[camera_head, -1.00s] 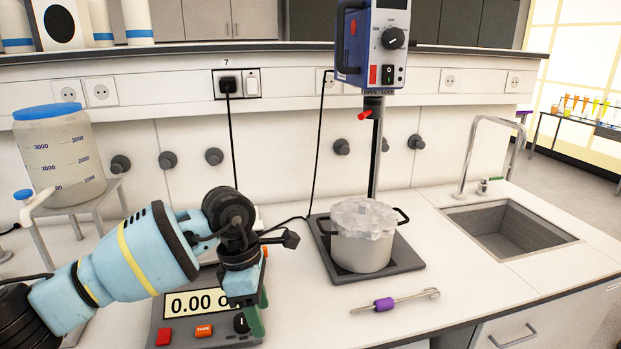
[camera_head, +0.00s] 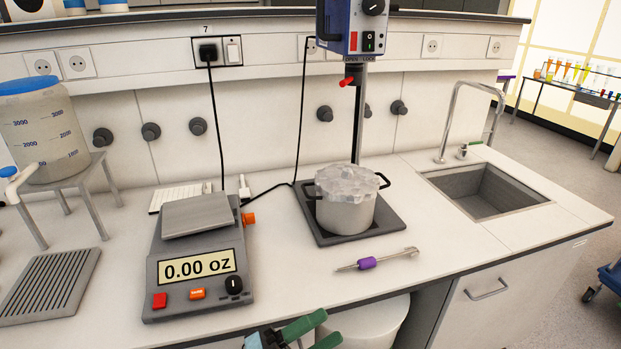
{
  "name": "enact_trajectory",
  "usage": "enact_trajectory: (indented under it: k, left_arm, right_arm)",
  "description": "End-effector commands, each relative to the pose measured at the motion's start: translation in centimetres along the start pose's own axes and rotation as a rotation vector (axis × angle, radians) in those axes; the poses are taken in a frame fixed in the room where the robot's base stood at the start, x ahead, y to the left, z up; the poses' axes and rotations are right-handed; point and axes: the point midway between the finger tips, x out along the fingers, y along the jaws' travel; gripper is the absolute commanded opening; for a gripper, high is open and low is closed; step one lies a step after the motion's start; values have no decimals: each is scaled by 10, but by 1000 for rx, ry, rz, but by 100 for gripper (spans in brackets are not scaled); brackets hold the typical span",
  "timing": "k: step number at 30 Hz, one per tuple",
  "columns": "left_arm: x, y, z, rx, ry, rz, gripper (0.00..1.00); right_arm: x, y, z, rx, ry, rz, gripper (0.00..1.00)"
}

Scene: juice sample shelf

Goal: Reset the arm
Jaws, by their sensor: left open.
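My left gripper (camera_head: 328,327) shows at the bottom edge of the head view, with two green fingers spread apart and nothing between them. It is in front of the bench's front edge, clear of the things on the bench. Most of my left arm is out of the picture. My right gripper is not in view.
On the bench are a scale (camera_head: 196,265) reading 0.00 oz, a pot (camera_head: 345,215) under a blue stirrer (camera_head: 352,25), a purple-handled tool (camera_head: 367,263), a sink (camera_head: 485,190), a ribbed tray (camera_head: 50,284) and a jug (camera_head: 45,135). A white bin (camera_head: 370,325) stands below.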

Motion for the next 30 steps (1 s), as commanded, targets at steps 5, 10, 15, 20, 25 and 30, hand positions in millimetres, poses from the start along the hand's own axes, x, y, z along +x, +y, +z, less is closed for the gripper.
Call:
enact_trajectory:
  k: [5, 10, 15, 20, 25, 30]
  left_arm:
    - [-57, 26, 22, -319, -355, -58, 52]
    - [-131, 65, 30, -611, -691, -89, 52]
    - [-219, 111, 10, -899, -1030, -101, 52]
    - [-299, 148, -34, -1139, -1321, -102, 52]
    - [-352, 169, -76, -1302, -1522, -100, 52]
    - [-371, 175, -95, -1363, -1600, -99, 52]
  right_arm:
    - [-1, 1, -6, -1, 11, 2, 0]
    - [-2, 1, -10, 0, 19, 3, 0]
    - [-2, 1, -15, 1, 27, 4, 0]
    - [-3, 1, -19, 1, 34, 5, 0]
    - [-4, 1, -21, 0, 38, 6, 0]
    - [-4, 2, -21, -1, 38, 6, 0]
